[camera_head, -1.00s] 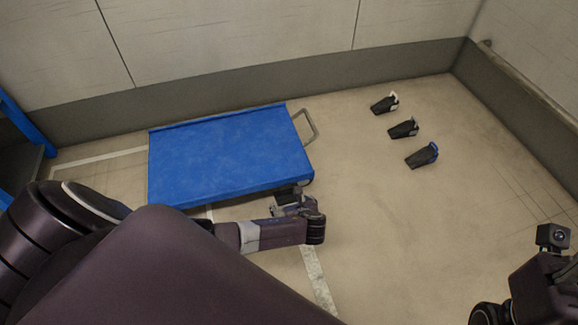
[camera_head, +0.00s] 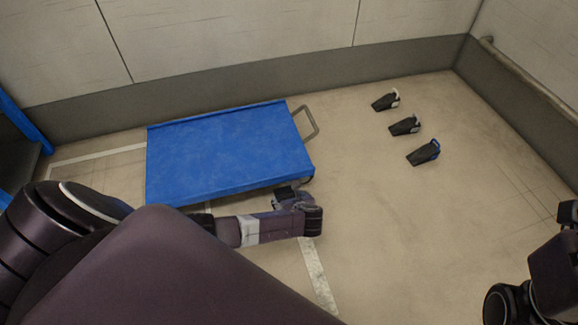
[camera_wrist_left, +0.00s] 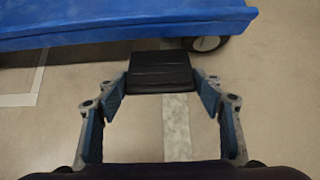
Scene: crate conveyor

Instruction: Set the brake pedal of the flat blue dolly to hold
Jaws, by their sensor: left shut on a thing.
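The flat blue dolly (camera_head: 228,150) stands on the floor left of the middle in the head view. Its front edge and one wheel (camera_wrist_left: 206,43) show at the top of the left wrist view. The black brake pedal (camera_wrist_left: 160,70) sticks out from under that edge. My left gripper (camera_head: 290,193) is at the dolly's near right corner. In the left wrist view its fingertips (camera_wrist_left: 161,82) are shut on the pedal, one on each side. In the head view the gripper mostly hides the pedal. My right arm shows at the right edge, but its fingers are out of view.
Three black wedges (camera_head: 424,153) lie in a row on the floor right of the dolly. The dolly's grey handle (camera_head: 309,124) points toward them. A blue frame (camera_head: 24,125) stands at the far left. Walls close the back and right; the floor at centre right is clear.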

